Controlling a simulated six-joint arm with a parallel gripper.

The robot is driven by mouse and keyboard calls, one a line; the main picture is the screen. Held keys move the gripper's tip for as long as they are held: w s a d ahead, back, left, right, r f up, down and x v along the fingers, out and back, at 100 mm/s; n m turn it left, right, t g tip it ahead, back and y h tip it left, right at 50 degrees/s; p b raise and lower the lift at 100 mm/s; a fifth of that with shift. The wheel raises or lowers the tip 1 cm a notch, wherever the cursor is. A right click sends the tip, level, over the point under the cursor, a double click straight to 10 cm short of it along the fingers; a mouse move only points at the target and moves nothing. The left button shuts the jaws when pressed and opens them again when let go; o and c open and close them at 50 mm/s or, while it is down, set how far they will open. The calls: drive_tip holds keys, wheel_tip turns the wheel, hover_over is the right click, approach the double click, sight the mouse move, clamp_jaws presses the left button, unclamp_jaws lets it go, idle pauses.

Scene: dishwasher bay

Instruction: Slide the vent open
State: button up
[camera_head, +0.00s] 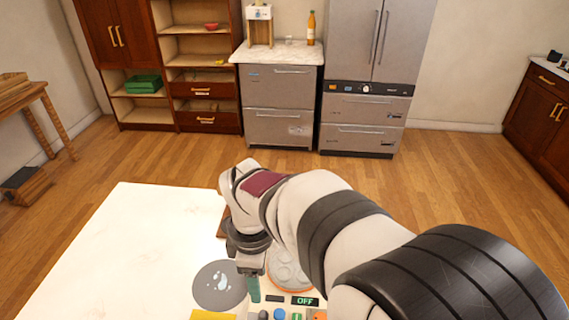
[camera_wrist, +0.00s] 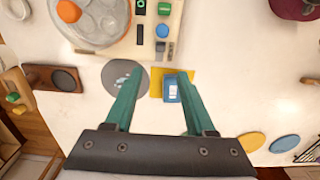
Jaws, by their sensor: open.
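My gripper (camera_wrist: 156,74) is open in the wrist view, its two teal fingers wide apart and empty above the white table. It also shows in the head view (camera_head: 251,280), partly hidden by my wrist. A wooden control board (camera_wrist: 120,48) lies beyond the fingertips in the wrist view, with a clear round dish (camera_wrist: 85,28), a blue knob (camera_wrist: 162,31) and a small grey part (camera_wrist: 165,50). I cannot tell which part is the vent.
A grey disc (camera_wrist: 112,84) lies near the left fingertip. A blue item (camera_wrist: 172,90) on a yellow square (camera_wrist: 157,84) lies near the right one. A wooden holder (camera_wrist: 42,76) is at left. Yellow (camera_wrist: 251,141) and blue (camera_wrist: 284,144) discs lie at lower right.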

sight(263, 313)
wheel_tip(263, 313, down, 13)
drive_tip(key=shift+f, duration=0.2)
drive_tip(key=shift+c, duration=0.3)
clamp_jaws()
idle(1.0)
